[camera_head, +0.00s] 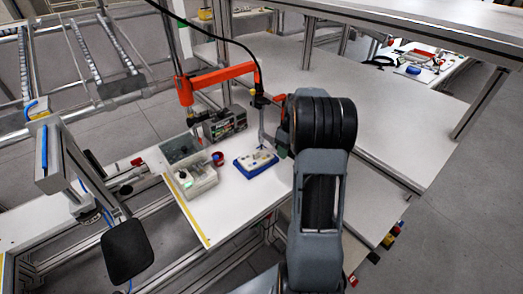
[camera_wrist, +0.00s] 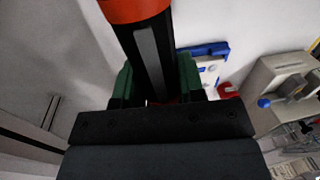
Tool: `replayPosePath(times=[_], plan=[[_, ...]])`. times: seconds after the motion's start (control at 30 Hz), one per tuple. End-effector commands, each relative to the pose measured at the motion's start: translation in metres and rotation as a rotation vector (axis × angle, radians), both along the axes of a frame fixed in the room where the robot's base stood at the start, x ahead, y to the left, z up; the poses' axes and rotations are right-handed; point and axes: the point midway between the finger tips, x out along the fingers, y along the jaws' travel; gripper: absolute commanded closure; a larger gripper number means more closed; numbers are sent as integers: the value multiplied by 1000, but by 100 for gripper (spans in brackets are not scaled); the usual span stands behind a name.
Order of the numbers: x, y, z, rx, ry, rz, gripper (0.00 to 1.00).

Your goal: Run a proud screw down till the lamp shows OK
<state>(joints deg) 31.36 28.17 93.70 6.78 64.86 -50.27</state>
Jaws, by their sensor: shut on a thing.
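My gripper (camera_wrist: 157,84), with green fingers, is shut on the black body of a screwdriver (camera_wrist: 152,50) with an orange upper part. In the head view the screwdriver (camera_head: 260,101) hangs upright from an orange-red arm, with a black cable running up. My gripper is mostly hidden there behind my own arm. A blue fixture with a white top (camera_head: 256,162) lies on the bench just below the tool; part of the fixture (camera_wrist: 208,58) shows behind the tool in the wrist view. Screws are too small to tell, and the tip's contact is unclear. I cannot make out an OK lamp.
A grey controller box (camera_head: 226,124) stands behind the fixture. A pale box with a green button (camera_head: 196,178) and a small red round object (camera_head: 218,158) stand to its left. The white bench (camera_head: 226,210) is clear in front. A shelf edge runs close on the right.

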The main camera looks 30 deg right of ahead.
Motion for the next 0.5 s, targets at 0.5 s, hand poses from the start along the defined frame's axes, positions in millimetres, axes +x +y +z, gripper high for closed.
replayPosePath(times=[0.5], plan=[[-1, 1, 4, 3, 5, 1, 100]])
